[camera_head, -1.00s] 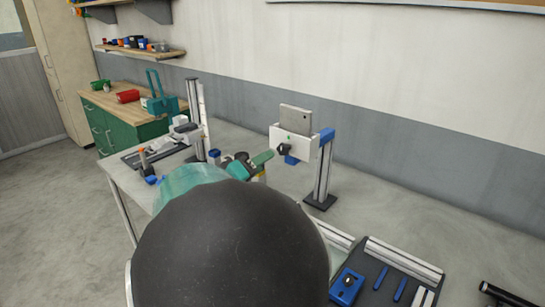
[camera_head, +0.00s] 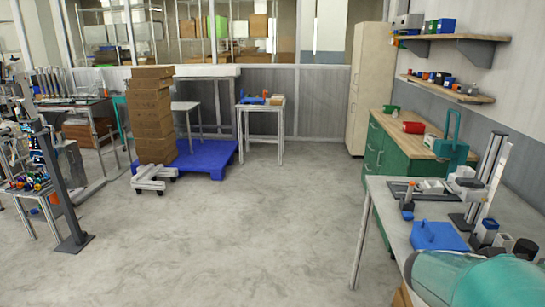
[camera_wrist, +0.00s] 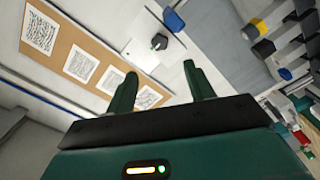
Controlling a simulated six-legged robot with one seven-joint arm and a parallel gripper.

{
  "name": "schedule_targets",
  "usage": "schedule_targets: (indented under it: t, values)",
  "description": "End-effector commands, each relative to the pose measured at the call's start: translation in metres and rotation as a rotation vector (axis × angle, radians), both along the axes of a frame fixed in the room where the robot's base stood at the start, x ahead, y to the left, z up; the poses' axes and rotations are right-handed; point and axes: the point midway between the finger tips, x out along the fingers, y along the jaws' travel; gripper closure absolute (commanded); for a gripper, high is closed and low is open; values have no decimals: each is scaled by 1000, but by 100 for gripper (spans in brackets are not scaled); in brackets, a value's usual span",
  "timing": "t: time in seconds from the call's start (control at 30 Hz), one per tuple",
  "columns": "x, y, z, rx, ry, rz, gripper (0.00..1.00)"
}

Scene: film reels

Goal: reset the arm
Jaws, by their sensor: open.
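My gripper (camera_wrist: 160,69) shows in the wrist view with its two dark green fingers spread apart and nothing between them. Beyond the fingers is a white panel with a black knob (camera_wrist: 159,41), apart from them. In the head view only a teal part of my arm shows at the lower right, over the near end of the grey workbench (camera_head: 392,207). The gripper itself is outside the head view.
A blue box (camera_head: 437,236) lies on the workbench. A green cabinet (camera_head: 388,155) stands behind it. A carton stack (camera_head: 152,115) and blue pallet (camera_head: 205,157) stand at back left. The middle floor is clear. The wrist view shows a tilted pinboard (camera_wrist: 98,54).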

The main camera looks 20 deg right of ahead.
Motion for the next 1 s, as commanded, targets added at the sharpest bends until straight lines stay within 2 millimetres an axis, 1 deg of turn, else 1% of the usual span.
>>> schedule_targets:
  t: [0.07,0.17,0.27,0.37,0.4,0.47,0.5,0.57,0.6,0.67,0.7,0.77,0.8,0.87,0.9,1.0]
  values:
    - [1,3,-1,17,-3,2,47]
    - [4,15,-9,92,-19,8,47]
    - [12,39,-26,240,-41,32,47]
    - [24,74,-46,428,-66,94,47]
    - [31,90,-54,504,-74,129,47]
    - [41,115,-65,615,-87,189,47]
    - [47,132,-71,686,-94,235,47]
    - [58,160,-80,790,-104,313,47]
    - [65,179,-84,857,-111,371,47]
    - [75,209,-89,952,-119,465,47]
    - [81,230,-91,1012,-126,531,47]
    - [90,262,-92,1096,-135,636,47]
    - [95,283,-92,1148,-142,711,47]
    - [102,315,-89,1217,-152,824,47]
    - [105,334,-86,1256,-160,895,47]
    - [109,374,-79,1327,-177,1042,47]
